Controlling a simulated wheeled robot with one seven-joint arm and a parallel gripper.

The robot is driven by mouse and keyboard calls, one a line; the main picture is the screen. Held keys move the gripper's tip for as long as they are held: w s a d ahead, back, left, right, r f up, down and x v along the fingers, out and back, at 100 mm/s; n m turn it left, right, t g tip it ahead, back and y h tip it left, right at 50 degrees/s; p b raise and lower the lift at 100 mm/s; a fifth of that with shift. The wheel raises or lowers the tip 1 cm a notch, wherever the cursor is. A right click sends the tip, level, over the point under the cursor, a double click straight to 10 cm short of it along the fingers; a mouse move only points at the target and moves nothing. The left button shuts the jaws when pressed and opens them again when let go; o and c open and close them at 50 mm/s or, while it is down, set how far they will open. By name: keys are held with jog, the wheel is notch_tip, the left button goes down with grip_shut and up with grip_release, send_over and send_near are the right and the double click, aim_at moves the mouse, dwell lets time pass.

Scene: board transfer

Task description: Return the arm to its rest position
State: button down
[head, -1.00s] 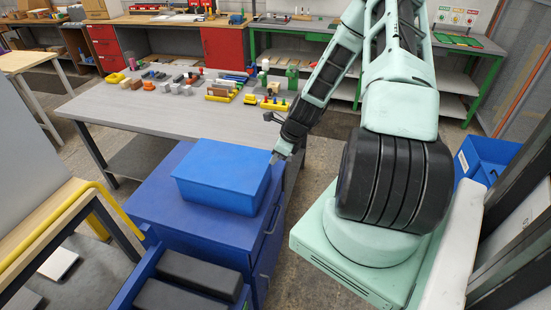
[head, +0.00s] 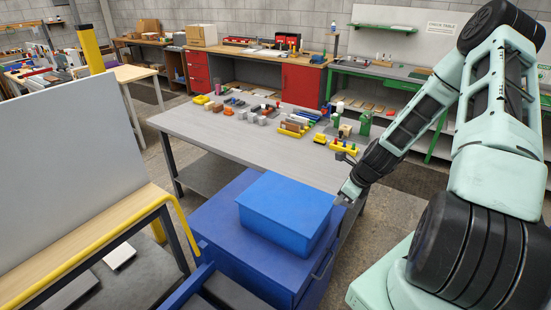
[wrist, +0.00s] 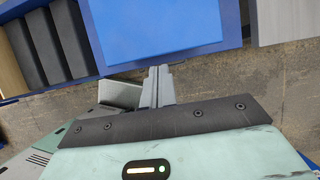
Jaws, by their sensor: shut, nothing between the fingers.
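My gripper (head: 348,192) is at the end of my mint-green arm, by the right edge of the blue box (head: 286,212) in the head view. In the wrist view my gripper (wrist: 158,72) shows its two grey fingers together, with nothing between them. The blue box also fills the top of the wrist view (wrist: 150,28), just beyond the fingertips. I cannot tell whether the fingers touch it. The box sits on a blue cabinet (head: 222,238).
A grey table (head: 205,125) behind the cabinet holds several small coloured parts. A white board (head: 75,185) and a yellow rail (head: 172,210) stand at the left. Red-fronted benches (head: 301,86) line the back. Concrete floor (head: 400,205) shows right of the cabinet.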

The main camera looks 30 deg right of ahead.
jog(key=a+r+n+g+b, duration=0.2)
jog(key=a+r+n+b, duration=0.15)
jog(key=a+n, duration=0.8)
jog(key=a+r+n+g+b, duration=0.15)
jog(key=a+n+b, duration=0.5)
jog(key=a, duration=0.85)
jog(key=s+a+r+n+b, duration=0.1)
jog(key=s+a+n+b, duration=0.2)
jog(key=s+a+n, duration=0.3)
jog(key=s+a+r+n+h+b, duration=0.1)
jog(key=s+a+r+n+b, duration=0.1)
jog(key=s+a+n, duration=0.5)
jog(key=s+n+g+b, duration=0.1)
jog(key=s+n, duration=0.4)
jog(key=n, duration=0.3)
jog(key=shift+s+a, duration=0.25)
jog(key=shift+s, duration=0.15)
